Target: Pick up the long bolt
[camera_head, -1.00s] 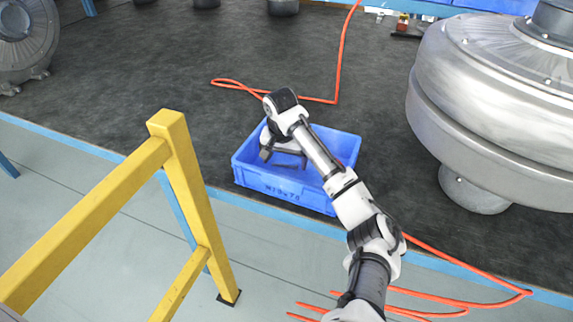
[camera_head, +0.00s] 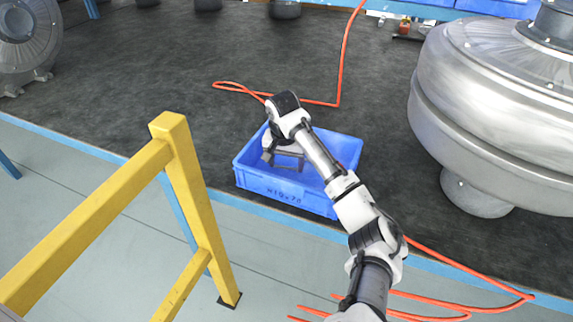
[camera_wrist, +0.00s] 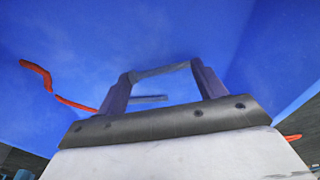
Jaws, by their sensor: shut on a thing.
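The blue bin (camera_head: 270,185), marked M10x70, stands on the dark mat. My gripper (camera_head: 285,164) is down inside it, towards the left half. In the wrist view, my gripper (camera_wrist: 160,70) has its two fingers wide apart, with a thin grey bar (camera_wrist: 162,69) spanning their tips. This bar looks like the long bolt, held along its length; its head and thread cannot be made out. A second short grey strip (camera_wrist: 150,98) shows against the blue between the fingers; I cannot tell what it is. My arm hides part of the bin.
A yellow rail (camera_head: 190,190) stands left of the bin. A large silver blower housing (camera_head: 490,110) is at the right. An orange hose (camera_head: 342,60) runs behind the bin. Dark mat (camera_head: 150,100) lies open behind and left of the bin.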

